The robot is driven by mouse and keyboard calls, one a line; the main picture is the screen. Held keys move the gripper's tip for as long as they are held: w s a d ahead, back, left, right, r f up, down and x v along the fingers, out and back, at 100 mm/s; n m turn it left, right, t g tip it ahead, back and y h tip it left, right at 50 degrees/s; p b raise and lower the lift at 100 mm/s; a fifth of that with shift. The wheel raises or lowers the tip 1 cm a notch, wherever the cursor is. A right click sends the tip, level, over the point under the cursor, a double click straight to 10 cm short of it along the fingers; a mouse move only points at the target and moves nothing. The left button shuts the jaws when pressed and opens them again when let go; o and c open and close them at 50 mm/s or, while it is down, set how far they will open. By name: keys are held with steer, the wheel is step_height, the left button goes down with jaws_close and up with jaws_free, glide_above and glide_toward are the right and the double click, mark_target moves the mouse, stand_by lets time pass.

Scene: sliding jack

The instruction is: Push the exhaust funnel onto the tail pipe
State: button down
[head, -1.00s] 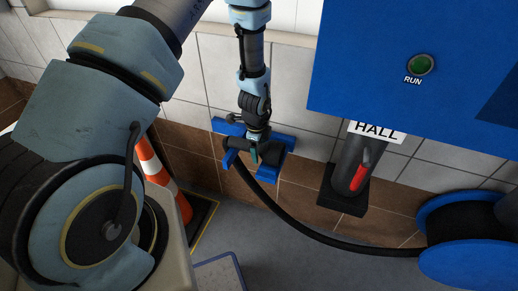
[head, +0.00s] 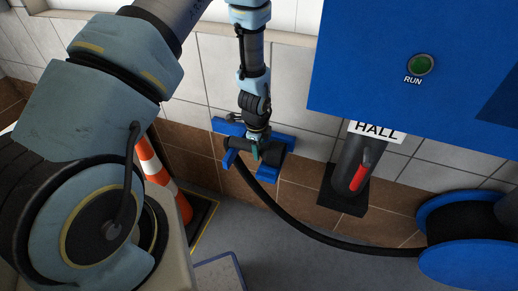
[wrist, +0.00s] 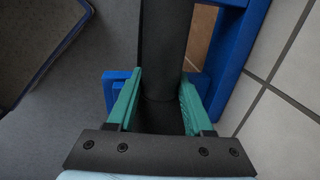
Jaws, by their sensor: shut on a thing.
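The dark cylinder that I take for the exhaust funnel (head: 274,158) lies across a blue wall bracket (head: 283,138) low on the tiled wall in the head view. A black hose runs from it. My gripper (head: 256,154) is down at the cylinder. In the wrist view my gripper's teal fingers (wrist: 160,100) are shut on the dark cylinder (wrist: 164,50), one on each side. The blue bracket (wrist: 228,50) is close beside it there. I cannot see a tail pipe in either view.
The black hose (head: 320,236) curves over the floor to a blue reel (head: 465,262) at right. A dark post with a red handle (head: 360,172) stands under a HALL sign. A blue panel with a green RUN button (head: 421,65) hangs above. An orange-white cone (head: 155,165) stands left.

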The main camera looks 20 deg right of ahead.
steer(key=shift+r, duration=0.1)
stand_by(0.3)
step_height(320, 180, up, 10)
steer(key=shift+f+b, duration=0.25)
steer(key=shift+b, duration=0.45)
step_height(320, 180, up, 3)
steer(key=shift+r+p, duration=0.2)
steer(key=shift+p, duration=1)
